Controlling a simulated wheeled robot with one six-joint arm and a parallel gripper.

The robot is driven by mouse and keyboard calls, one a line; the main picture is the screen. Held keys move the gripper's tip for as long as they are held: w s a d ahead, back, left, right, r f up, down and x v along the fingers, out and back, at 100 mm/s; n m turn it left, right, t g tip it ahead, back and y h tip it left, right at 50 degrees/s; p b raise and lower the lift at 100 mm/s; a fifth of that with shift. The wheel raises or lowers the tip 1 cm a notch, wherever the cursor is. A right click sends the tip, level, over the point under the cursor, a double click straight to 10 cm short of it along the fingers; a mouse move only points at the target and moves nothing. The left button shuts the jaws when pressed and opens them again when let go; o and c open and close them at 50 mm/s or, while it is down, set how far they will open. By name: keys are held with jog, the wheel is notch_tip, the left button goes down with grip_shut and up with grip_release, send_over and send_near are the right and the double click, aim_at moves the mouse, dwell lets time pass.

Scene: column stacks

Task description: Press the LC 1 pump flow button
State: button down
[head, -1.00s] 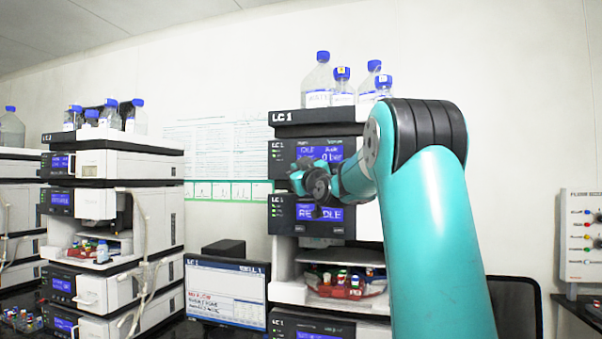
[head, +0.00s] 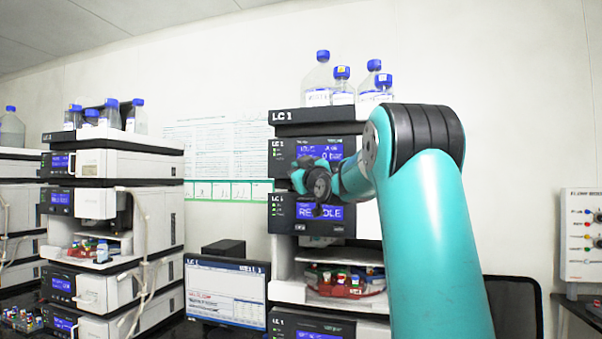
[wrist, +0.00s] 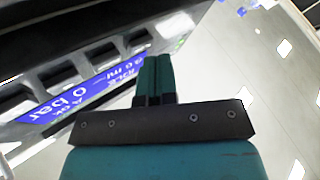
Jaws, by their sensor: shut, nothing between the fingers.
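The LC 1 stack shows in the head view, with its name on the dark top tray (head: 320,117). The pump module's blue display (head: 322,152) is near its top, partly behind my wrist. The same display (wrist: 75,100) shows rotated in the wrist view, reading 0 bar. My gripper (wrist: 157,62) is shut and empty, its fingertips close in front of the module's dark face. Whether they touch it, I cannot tell. In the head view my wrist hides the fingertips. I cannot make out the flow button's label.
Bottles with blue caps (head: 319,82) stand on top of the stack. A second display (head: 320,212) and an open bay with vials (head: 345,280) are below. A monitor (head: 226,291) stands left of the stack. Another stack (head: 110,220) is further left.

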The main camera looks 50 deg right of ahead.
jog(key=shift+w+d, duration=0.15)
jog(key=shift+d, duration=0.25)
dwell(0.6)
jog(key=shift+a+b, duration=0.1)
jog(key=shift+b, duration=0.2)
jog(key=shift+s+a+b, duration=0.35)
jog(key=shift+a+b, duration=0.25)
jog(key=shift+a, duration=0.05)
jog(key=shift+s+a+b, duration=0.3)
jog(key=shift+a+b, duration=0.25)
jog(key=shift+a, duration=0.25)
jog(key=shift+s+a+b, duration=0.35)
jog(key=shift+a+b, duration=0.25)
jog(key=shift+a, duration=0.15)
jog(key=shift+s+a+b, duration=0.3)
jog(key=shift+a+b, duration=0.25)
jog(key=shift+a, duration=0.25)
